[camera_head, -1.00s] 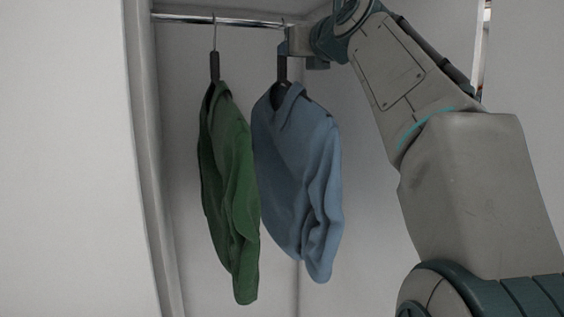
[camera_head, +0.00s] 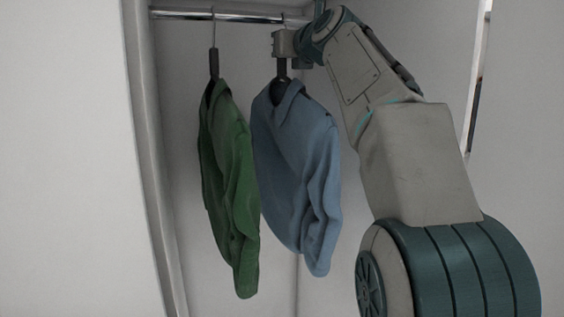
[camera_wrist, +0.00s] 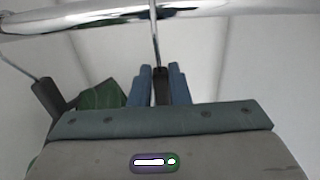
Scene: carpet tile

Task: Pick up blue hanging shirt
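The blue shirt (camera_head: 295,165) hangs on a hanger from the metal rod. It hangs to the right of a green shirt, and the two look close together. My gripper (camera_head: 283,50) is at the top of the blue shirt's hanger, just below the rod. In the wrist view, its two blue-grey fingers (camera_wrist: 161,88) stand close on both sides of the hanger's black neck (camera_wrist: 162,90) and look shut on it. The hanger's thin hook (camera_wrist: 155,38) runs up to the rod. The gripper body hides the blue shirt in the wrist view.
The metal rod (camera_head: 245,16) crosses the top of the closet and passes close above my gripper in the wrist view (camera_wrist: 220,10). The green shirt (camera_head: 228,190) hangs at the left on its own hanger. White walls stand on both sides.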

